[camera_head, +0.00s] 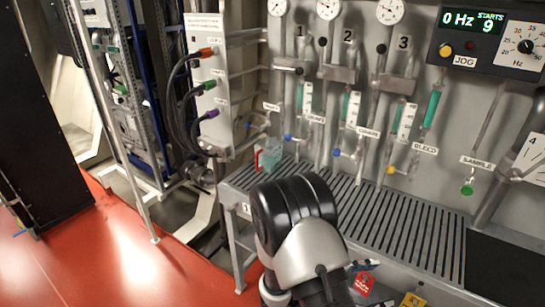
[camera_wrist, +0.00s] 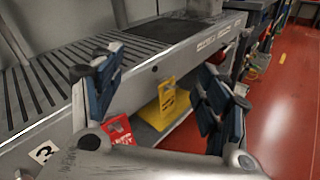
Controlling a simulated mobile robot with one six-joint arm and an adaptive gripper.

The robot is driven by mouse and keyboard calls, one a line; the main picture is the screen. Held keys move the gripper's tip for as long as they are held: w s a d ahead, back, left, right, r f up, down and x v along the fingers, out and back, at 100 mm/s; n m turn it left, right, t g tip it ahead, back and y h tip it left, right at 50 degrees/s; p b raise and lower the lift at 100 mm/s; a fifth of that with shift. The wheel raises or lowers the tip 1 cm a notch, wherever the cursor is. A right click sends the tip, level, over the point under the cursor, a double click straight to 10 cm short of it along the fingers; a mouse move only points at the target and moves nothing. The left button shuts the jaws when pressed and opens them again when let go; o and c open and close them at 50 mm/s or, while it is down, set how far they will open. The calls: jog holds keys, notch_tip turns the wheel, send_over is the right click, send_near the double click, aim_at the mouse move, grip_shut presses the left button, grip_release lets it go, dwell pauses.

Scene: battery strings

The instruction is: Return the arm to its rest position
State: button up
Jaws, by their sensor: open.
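In the wrist view my gripper (camera_wrist: 158,95) is open, with its two dark-padded fingers wide apart and nothing between them. It is in front of the edge of the slatted bench (camera_wrist: 45,95). A yellow tag (camera_wrist: 165,98) and a red tag (camera_wrist: 118,130) show beyond and between the fingers, apart from them as far as I can tell. In the head view my arm (camera_head: 305,235) is bent in front of the bench (camera_head: 375,215), and its black and grey links hide part of the bench. My fingers are not visible there.
A panel with gauges (camera_head: 390,10), valves and tubes stands behind the bench. A clear container with a red handle (camera_head: 268,157) sits at the bench's left end. A connector box (camera_head: 212,90) with cables is at left. Red floor (camera_head: 110,250) is open at left.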

jog(key=s+r+m+g+y, duration=0.6)
jog(key=s+r+m+y, duration=0.2)
jog(key=s+r+m, duration=0.3)
jog(key=s+a+r+m+t+y, duration=0.5)
jog(key=s+a+r+t+y, duration=0.1)
jog(key=a, duration=0.5)
notch_tip(320, 180, up, 3)
jog(key=t+y, duration=0.1)
jog(key=y, duration=0.1)
jog(key=shift+a+t+y, duration=0.2)
jog(key=shift+t+y, duration=0.2)
